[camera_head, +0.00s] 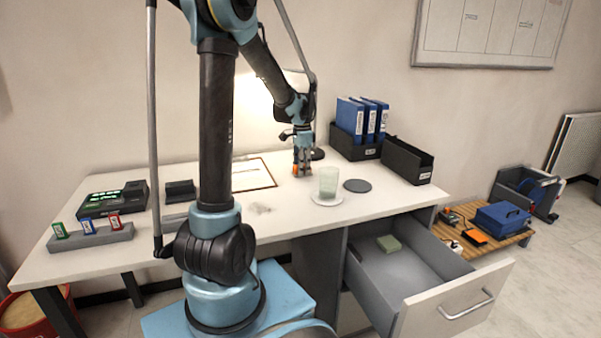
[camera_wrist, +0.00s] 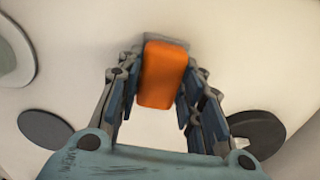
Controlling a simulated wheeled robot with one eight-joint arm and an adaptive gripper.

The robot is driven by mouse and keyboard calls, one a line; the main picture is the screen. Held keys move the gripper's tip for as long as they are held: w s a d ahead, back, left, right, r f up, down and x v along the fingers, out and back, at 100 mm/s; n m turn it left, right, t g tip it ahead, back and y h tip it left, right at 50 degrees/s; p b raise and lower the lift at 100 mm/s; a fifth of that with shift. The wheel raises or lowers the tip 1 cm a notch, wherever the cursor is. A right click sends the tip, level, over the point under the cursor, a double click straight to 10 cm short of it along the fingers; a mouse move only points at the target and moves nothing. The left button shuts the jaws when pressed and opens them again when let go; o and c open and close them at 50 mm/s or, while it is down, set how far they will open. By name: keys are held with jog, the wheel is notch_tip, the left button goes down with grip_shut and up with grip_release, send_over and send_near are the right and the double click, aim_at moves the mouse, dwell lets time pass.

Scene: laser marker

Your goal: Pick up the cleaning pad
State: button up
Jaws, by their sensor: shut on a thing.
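The cleaning pad, an orange block with a grey edge, sits between my fingers in the wrist view (camera_wrist: 163,75). My gripper (camera_wrist: 160,95) is shut on it, with a blue-lined finger on each side. In the head view my gripper (camera_head: 302,166) points down at the back middle of the white desk. Only a small orange bit of the pad (camera_head: 295,170) shows there, low by the desk top. I cannot tell whether the pad touches the desk.
A glass (camera_head: 327,183) on a white coaster and a dark disc (camera_head: 356,186) stand just right of my gripper. A dark round base (camera_head: 317,154) is close behind. A clipboard (camera_head: 252,176) lies left. The open drawer (camera_head: 415,275) holds a green block (camera_head: 389,243).

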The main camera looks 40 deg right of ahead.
notch_tip(320, 180, up, 10)
dwell(0.8)
